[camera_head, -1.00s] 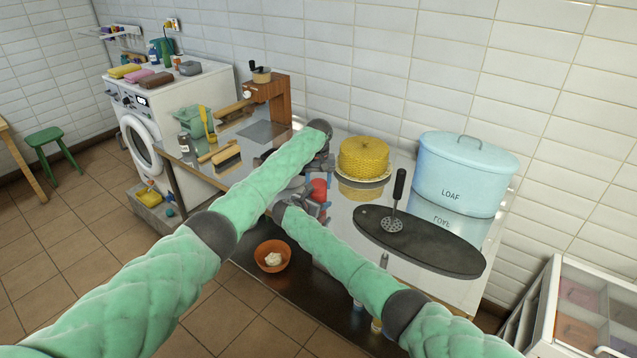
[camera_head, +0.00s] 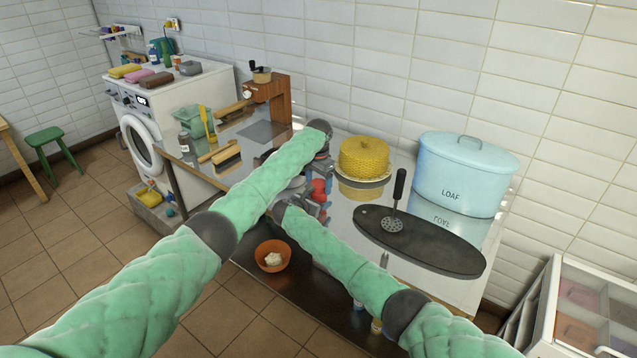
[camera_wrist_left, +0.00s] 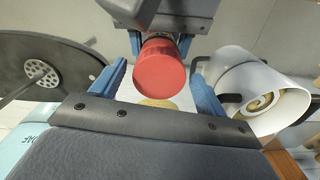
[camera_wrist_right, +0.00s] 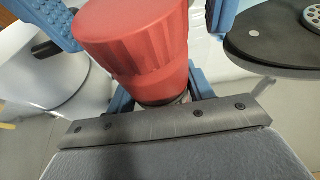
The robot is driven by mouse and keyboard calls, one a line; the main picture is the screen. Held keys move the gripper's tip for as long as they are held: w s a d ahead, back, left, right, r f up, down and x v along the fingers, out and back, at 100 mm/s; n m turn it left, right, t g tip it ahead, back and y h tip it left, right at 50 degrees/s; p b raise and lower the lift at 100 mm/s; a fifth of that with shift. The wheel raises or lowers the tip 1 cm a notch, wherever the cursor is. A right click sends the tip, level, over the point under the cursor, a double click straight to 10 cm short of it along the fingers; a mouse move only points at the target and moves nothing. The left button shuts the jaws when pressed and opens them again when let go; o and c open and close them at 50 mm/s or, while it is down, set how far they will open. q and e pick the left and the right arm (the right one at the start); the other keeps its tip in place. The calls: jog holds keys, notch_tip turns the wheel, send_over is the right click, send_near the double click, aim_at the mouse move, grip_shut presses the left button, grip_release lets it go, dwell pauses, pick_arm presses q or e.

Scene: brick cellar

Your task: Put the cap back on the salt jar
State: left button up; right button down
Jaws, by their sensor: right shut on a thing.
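The red cap (camera_head: 319,187) shows between my two grippers over the counter's front part. In the right wrist view the ribbed cap (camera_wrist_right: 130,40) is large and sits at the top of the salt jar (camera_wrist_right: 165,101), of which only a small strip shows. I cannot tell whether it is fully seated. My right gripper (camera_wrist_right: 160,95) is shut on the jar just under the cap. My left gripper (camera_wrist_left: 157,78) is open, its blue fingers on either side of the red cap (camera_wrist_left: 160,68) with gaps. Most of the jar is hidden by the cap and grippers.
On the shiny counter, a yellow cake (camera_head: 364,157) stands behind the grippers. A dark oval board (camera_head: 430,245) with a masher (camera_head: 394,222) and a blue loaf bin (camera_head: 466,172) are to the right. A wooden coffee grinder (camera_head: 268,97) stands left. An orange bowl (camera_head: 273,256) is below.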

pick_arm(q)
jog(key=shift+r, duration=0.1)
jog(key=shift+r, duration=2.1)
jog(key=shift+c, duration=0.4)
jog(key=r, duration=0.2)
jog(key=w+a+r, duration=0.1)
jog(key=shift+w+a+r, duration=0.1)
jog(key=shift+r, duration=0.1)
jog(key=n, duration=0.2)
jog(key=s+d+n, duration=0.1)
jog(key=shift+n, duration=0.4)
jog(key=shift+s+d+n, duration=0.1)
jog(key=shift+s+n, duration=0.05)
jog(key=shift+n, duration=1.15)
jog(key=shift+f, duration=3.95)
